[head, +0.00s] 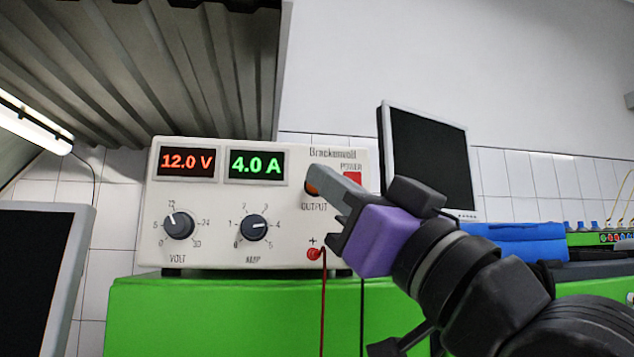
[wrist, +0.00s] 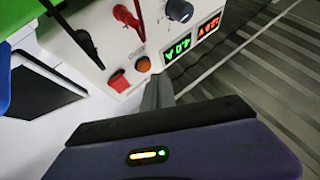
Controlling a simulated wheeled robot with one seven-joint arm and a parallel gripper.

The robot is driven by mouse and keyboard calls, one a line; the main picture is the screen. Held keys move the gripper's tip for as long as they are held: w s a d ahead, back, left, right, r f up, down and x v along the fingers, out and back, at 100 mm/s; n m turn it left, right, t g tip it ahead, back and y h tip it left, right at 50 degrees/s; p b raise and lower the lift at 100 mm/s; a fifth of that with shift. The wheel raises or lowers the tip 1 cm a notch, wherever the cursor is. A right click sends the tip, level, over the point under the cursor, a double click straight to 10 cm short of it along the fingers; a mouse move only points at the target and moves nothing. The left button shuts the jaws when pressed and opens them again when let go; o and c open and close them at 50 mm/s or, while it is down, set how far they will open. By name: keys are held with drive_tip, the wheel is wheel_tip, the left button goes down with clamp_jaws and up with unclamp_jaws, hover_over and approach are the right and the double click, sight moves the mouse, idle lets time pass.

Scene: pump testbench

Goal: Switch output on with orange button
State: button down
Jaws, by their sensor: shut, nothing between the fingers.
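The white power supply (head: 205,245) stands on a green surface, its displays reading 12.0 V (head: 187,162) and 4.0 A (head: 257,166). The orange button (head: 311,188) above the OUTPUT label is mostly hidden behind my fingers in the head view. It shows whole in the wrist view (wrist: 143,65). My gripper (head: 318,177) is shut and empty, its fingertips in front of the button. In the wrist view the fingertips (wrist: 157,82) are just beside and below the button. I cannot tell whether they touch it.
The red POWER switch (head: 353,182) is close beside my fingers, also in the wrist view (wrist: 118,81). A red lead (head: 323,290) hangs from the plus terminal below. Volt (head: 178,225) and amp (head: 253,228) knobs are to the left. A monitor (head: 430,155) stands behind right.

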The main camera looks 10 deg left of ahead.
drive_tip(key=shift+w, duration=0.15)
idle(0.5)
drive_tip(key=shift+w+a, duration=0.1)
drive_tip(key=shift+w, duration=0.2)
drive_tip(key=shift+w+a, duration=0.1)
drive_tip(key=shift+w, duration=0.3)
idle(0.6)
drive_tip(key=shift+s+d, duration=0.25)
drive_tip(key=shift+s, duration=0.55)
drive_tip(key=s+d+p, duration=0.1)
drive_tip(key=s, duration=0.4)
drive_tip(key=shift+s+d, duration=0.3)
drive_tip(key=shift+s, duration=0.1)
idle(0.5)
